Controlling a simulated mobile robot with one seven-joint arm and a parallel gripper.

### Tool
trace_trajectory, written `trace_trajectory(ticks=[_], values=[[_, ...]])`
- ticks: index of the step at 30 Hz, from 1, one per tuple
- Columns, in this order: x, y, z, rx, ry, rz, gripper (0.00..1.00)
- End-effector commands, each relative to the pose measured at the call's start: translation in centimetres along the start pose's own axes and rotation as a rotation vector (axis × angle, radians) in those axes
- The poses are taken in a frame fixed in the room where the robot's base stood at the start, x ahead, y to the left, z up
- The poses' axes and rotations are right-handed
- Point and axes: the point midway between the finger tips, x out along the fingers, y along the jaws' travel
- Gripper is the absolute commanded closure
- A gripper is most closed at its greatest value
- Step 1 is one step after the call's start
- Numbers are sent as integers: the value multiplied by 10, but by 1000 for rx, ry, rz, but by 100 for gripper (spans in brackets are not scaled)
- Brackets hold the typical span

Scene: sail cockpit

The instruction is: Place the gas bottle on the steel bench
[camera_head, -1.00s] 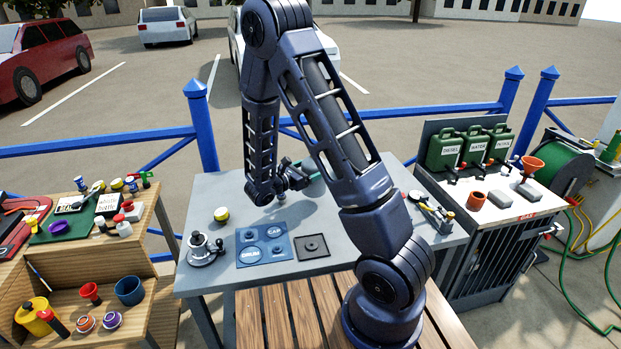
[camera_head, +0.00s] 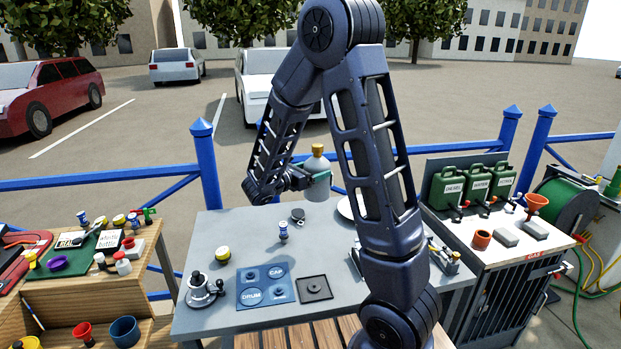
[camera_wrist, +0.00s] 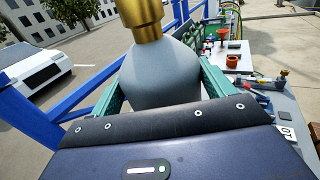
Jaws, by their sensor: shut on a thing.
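The gas bottle (camera_head: 318,180) is grey with a brass-coloured top. It is upright in my gripper (camera_head: 306,181), above the back part of the steel bench (camera_head: 230,235). In the wrist view the bottle (camera_wrist: 162,75) sits between the two green fingers of my gripper (camera_wrist: 160,88), which are shut on it. The brass top is cut off by the upper picture edge there. The bottle's lower end shows in the head view against the bench's back edge; I cannot tell the exact gap to the bench top.
On the bench stand a metal device (camera_head: 200,290), a yellow-topped item (camera_head: 222,254), a blue mat (camera_head: 265,287) marked DRUM and CAP, and a dark square plate (camera_head: 315,289). A white round thing (camera_head: 346,208) is partly behind my arm. A blue railing (camera_head: 100,183) runs behind.

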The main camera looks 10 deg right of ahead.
Motion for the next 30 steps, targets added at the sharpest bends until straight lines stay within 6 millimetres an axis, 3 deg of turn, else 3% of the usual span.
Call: trace_trajectory(ticks=[5, 11, 21, 30], values=[[10, 11, 2, 0, -2, 31, 70], [44, 50, -13, -2, 0, 155, 70], [100, 114, -61, -5, 3, 424, 70], [138, 149, -115, -5, 6, 631, 70]])
